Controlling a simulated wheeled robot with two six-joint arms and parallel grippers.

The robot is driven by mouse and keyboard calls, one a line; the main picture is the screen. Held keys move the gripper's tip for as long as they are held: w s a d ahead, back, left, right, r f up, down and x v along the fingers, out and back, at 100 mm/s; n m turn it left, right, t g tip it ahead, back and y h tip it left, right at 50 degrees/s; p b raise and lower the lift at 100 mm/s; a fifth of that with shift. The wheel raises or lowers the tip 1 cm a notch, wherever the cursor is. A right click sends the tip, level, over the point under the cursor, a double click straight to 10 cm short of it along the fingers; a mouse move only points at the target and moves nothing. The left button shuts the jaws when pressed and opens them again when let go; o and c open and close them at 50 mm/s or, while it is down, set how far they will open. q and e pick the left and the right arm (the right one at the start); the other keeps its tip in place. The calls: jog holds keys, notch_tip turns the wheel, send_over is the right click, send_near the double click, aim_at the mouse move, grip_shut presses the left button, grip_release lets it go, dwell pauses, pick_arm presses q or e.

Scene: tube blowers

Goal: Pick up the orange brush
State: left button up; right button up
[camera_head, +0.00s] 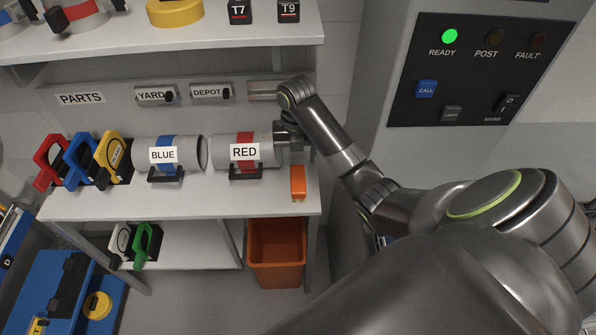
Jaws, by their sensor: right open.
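A small orange upright object (298,181), which looks like the orange brush, is at the right end of the parts shelf (215,200). Its bristles cannot be made out. My right arm comes in from the right. My right gripper (291,146) is open, pointing down, just above and slightly left of the orange object and beside the right end of the RED tube. No contact with the orange object shows. My left gripper is out of view.
The tubes labelled RED (262,148) and BLUE (187,150) lie left of the gripper. Red, blue and yellow handled parts (112,155) stand farther left. An orange bin (276,278) is below the shelf. A control panel (482,75) stands at the right.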

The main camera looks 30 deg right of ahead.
aim_at(298, 180)
notch_tip(298, 180, down, 4)
jog(key=b, duration=0.2)
jog(key=shift+d+r+b, duration=0.1)
jog(key=shift+r+b, duration=0.05)
jog(key=shift+b, duration=0.25)
notch_tip(298, 180, down, 4)
jog(key=b, duration=0.3)
jog(key=shift+r+b, duration=0.2)
jog(key=shift+b, duration=0.1)
jog(key=shift+f+b, duration=0.55)
jog(key=shift+f, duration=0.05)
jog(key=shift+s+d+f, duration=0.1)
jog(key=shift+s+f, duration=0.05)
jog(key=shift+f, duration=2.1)
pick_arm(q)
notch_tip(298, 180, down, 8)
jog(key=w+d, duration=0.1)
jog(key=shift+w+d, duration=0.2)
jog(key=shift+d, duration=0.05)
pick_arm(e)
jog(key=c, duration=1.1)
